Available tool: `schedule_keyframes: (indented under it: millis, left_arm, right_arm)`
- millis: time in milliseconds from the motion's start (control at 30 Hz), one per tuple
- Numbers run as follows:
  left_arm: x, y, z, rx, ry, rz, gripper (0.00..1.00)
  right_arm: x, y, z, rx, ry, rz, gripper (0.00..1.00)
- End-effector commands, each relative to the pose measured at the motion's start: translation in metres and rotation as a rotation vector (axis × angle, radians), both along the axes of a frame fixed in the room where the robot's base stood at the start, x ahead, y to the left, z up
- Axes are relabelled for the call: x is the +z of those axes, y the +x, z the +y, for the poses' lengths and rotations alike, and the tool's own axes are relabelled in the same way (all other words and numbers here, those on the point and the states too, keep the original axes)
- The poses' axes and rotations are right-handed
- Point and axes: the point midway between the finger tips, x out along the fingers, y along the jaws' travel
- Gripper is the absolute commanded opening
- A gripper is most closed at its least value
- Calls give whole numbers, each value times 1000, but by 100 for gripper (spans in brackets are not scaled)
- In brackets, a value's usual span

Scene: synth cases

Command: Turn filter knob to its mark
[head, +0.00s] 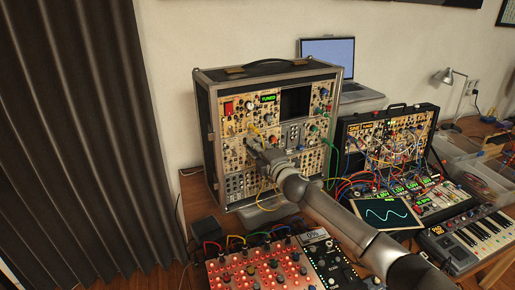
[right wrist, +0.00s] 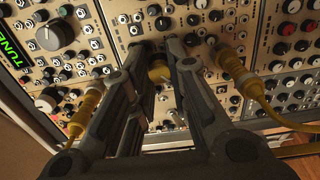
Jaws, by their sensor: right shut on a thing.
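The tall synth case (head: 207,125) stands upright on the table, its cream panel full of knobs and jacks. My right gripper (head: 262,150) reaches to the middle of this panel. A green display (head: 268,97) reads TUNED in the head view. My left gripper is not in view.
Yellow cable plugs (right wrist: 228,62) (right wrist: 88,105) sit close on both sides of my fingers. A smaller patched case (head: 432,115), a laptop (head: 330,50) and a keyboard (head: 475,240) stand to the right. A red knob box (head: 250,270) lies in front.

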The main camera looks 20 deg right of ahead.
Motion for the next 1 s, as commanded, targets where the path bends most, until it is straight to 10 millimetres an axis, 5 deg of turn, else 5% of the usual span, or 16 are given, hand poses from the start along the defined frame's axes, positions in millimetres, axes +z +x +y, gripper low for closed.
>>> schedule_keyframes:
  millis: [567, 600, 767, 1000]
  left_arm:
    - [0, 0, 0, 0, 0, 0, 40]
    - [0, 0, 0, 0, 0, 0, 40]
    - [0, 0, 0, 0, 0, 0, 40]
    - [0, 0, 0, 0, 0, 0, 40]
  right_arm:
    - [-1, 0, 2, 3, 0, 1, 0]
    - [-1, 0, 2, 3, 0, 1, 18]
    - [-1, 0, 1, 2, 0, 1, 38]
    - [-1, 0, 0, 1, 0, 1, 40]
